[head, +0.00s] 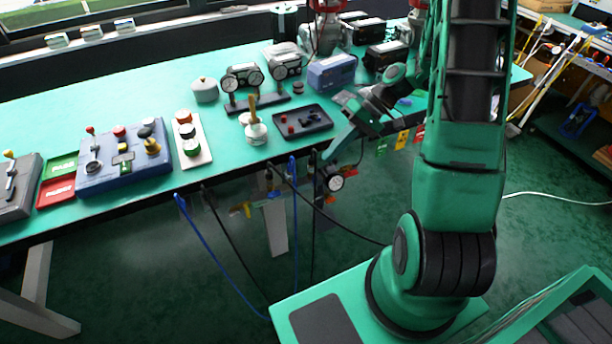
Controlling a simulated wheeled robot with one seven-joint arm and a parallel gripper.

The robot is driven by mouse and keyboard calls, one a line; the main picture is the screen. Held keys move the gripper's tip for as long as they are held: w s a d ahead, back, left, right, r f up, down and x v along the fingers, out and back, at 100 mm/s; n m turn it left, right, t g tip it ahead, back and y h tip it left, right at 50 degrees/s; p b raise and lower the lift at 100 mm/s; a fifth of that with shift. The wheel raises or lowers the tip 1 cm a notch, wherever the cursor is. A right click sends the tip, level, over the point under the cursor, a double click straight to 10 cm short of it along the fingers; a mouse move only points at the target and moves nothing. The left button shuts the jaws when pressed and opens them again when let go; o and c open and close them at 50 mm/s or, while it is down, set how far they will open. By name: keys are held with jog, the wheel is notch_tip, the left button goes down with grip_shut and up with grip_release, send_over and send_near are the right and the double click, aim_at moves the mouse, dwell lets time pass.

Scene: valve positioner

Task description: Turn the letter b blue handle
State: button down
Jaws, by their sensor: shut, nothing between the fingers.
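I cannot make out a letter b on anything in the head view, and I cannot single out the blue handle with certainty. A small blue piece (405,101) shows beside my wrist at the table's right part, too small to identify. My gripper (337,146) points down and to the left at the table's front edge, right of the black tray. It looks shut and holds nothing. A round gauge (335,183) hangs below the table edge, just under the gripper in the picture. My arm and wrist hide part of the table there.
The green table (225,120) carries a blue control box (108,162), a button panel (191,139), a black tray (303,122) and a blue-grey box (332,71). Coloured tags (402,138) and cables (217,255) hang from its front edge. A shelf unit (575,80) stands at right.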

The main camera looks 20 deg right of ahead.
aim_at(295, 187)
jog(key=x, duration=1)
jog(key=shift+w+a, duration=0.2)
jog(key=shift+w, duration=0.05)
jog(key=shift+d+f, duration=0.1)
jog(key=shift+d, duration=0.05)
